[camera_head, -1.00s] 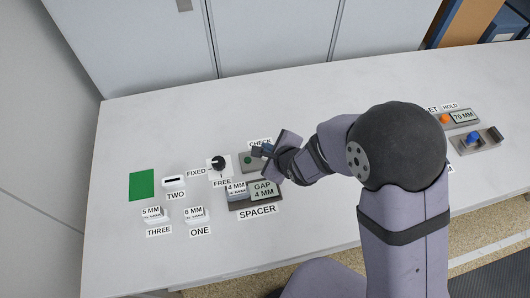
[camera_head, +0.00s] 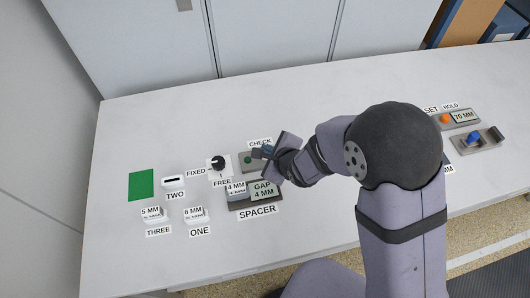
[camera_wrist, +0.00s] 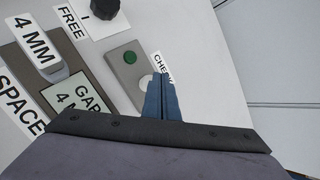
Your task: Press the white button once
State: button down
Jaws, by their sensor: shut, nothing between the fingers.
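The white button (camera_wrist: 146,82) shows in the wrist view as a pale round shape on the grey CHECK box (camera_wrist: 124,68), below a green round button (camera_wrist: 130,57). My fingers partly cover its right side. My gripper (camera_wrist: 162,80) is shut and empty, its blue fingertips over or beside the white button; I cannot tell whether they touch it. In the head view my gripper (camera_head: 264,150) is at the right end of the CHECK box (camera_head: 243,168), and the white button is hidden there. The green button (camera_head: 248,160) stays visible.
Left of the box is a black knob (camera_head: 218,163) marked FIXED and FREE. In front is the SPACER unit (camera_head: 262,203) reading GAP 4 MM. White blocks (camera_head: 194,214) and a green sheet (camera_head: 141,185) lie further left. The table behind the box is clear.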

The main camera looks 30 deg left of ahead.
jog(key=shift+f+b, duration=0.35)
jog(key=shift+f, duration=0.2)
dwell(0.6)
jog(key=shift+r, duration=0.1)
jog(key=shift+r+p, duration=0.9)
jog(key=shift+p, duration=0.05)
notch_tip(320, 180, up, 5)
jog(key=p, duration=0.4)
jog(key=shift+p, duration=0.35)
dwell(0.7)
